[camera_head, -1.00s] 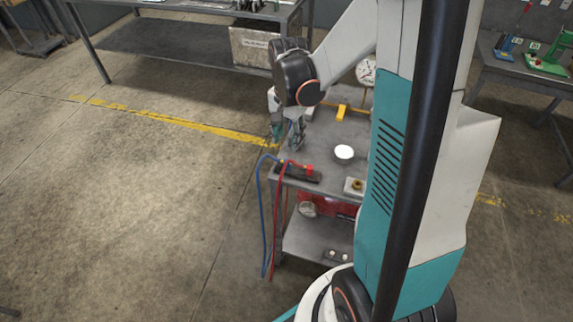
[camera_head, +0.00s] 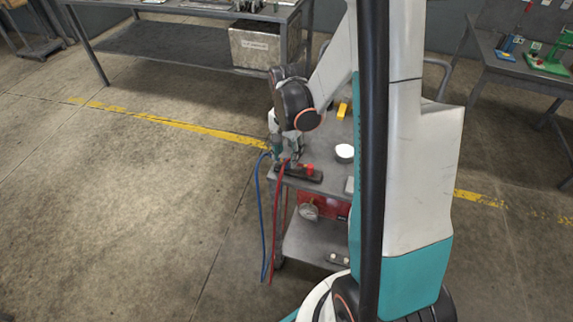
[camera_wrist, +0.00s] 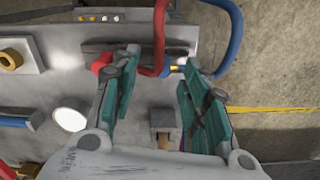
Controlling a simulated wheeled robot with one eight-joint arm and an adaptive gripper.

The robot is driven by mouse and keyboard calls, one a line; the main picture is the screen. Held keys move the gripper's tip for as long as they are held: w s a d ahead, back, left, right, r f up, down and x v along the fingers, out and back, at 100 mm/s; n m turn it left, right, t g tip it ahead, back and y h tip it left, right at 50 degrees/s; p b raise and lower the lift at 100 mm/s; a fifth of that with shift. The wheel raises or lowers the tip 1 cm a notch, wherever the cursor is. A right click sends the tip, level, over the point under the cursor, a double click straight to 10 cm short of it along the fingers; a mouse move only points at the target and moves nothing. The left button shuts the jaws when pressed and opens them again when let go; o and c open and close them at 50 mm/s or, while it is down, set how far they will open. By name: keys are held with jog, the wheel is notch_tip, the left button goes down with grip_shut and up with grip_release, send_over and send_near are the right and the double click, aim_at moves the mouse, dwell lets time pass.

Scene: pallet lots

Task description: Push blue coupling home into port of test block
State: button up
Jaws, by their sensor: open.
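The test block (camera_head: 300,175) is a dark bar at the front edge of the grey cart top. In the wrist view the dark block (camera_wrist: 150,50) lies beyond my fingertips, with a red coupling (camera_wrist: 101,63) at its left end and red hose crossing it.
A white disc (camera_head: 344,152) and a yellow piece (camera_head: 342,110) sit on the cart top. Blue hose (camera_head: 261,215) and red hose (camera_head: 276,215) hang down the cart's left front. A bench with a grey bin (camera_head: 254,48) stands behind. The floor at left is clear.

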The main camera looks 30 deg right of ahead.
aim_at(286, 160)
jog(key=f, duration=0.1)
jog(key=f+b, duration=0.1)
jog(key=f, duration=0.2)
jog(key=shift+w+f+b, duration=0.1)
jog(key=shift+w+b, duration=0.15)
jog(key=shift+b, duration=0.15)
grip_shut()
